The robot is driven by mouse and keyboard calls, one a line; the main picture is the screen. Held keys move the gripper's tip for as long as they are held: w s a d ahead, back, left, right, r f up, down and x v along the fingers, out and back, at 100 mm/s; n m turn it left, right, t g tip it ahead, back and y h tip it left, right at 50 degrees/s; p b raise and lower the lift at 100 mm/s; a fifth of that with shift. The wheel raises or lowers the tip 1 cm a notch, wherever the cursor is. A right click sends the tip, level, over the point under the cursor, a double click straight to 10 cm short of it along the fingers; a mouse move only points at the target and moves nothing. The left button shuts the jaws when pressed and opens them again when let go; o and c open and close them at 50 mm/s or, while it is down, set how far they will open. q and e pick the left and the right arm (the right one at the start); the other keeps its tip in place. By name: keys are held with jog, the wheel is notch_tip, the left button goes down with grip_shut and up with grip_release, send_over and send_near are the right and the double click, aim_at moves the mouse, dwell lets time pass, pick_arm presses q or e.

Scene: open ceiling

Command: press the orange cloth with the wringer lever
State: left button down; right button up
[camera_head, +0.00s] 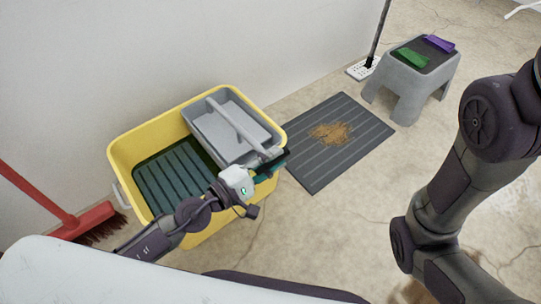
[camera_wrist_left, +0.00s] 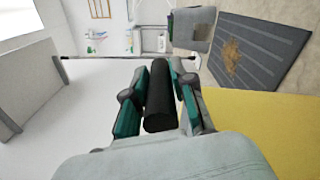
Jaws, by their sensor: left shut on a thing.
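The grey wringer (camera_head: 203,127) sits in the right part of the yellow bucket (camera_head: 122,148). Its grey lever (camera_head: 236,124) slants across the wringer's top toward my left gripper. My left gripper (camera_head: 272,165) is at the bucket's right rim, shut on the lever's black handle grip (camera_wrist_left: 158,95), which lies between the teal finger pads in the left wrist view. I see no orange cloth in either view; the inside of the wringer is only partly visible. My right arm is at the right, with its gripper out of sight.
A ribbed dark mat (camera_head: 355,150) with a brown pile (camera_head: 331,133) lies right of the bucket. A grey stool (camera_head: 440,82) holds green (camera_head: 413,58) and purple (camera_head: 438,43) cloths. A flat mop (camera_head: 364,68) stands nearby. A red broom (camera_head: 80,219) lies left. Bare floor is in front.

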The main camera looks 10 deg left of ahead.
pick_arm(q)
jog(key=shift+f+b, duration=0.65)
jog(key=shift+f, duration=0.5)
jog(key=shift+s+f, duration=0.1)
jog(key=c, duration=1)
grip_release()
jog(key=v, duration=1.2)
jog(key=shift+d, duration=0.1)
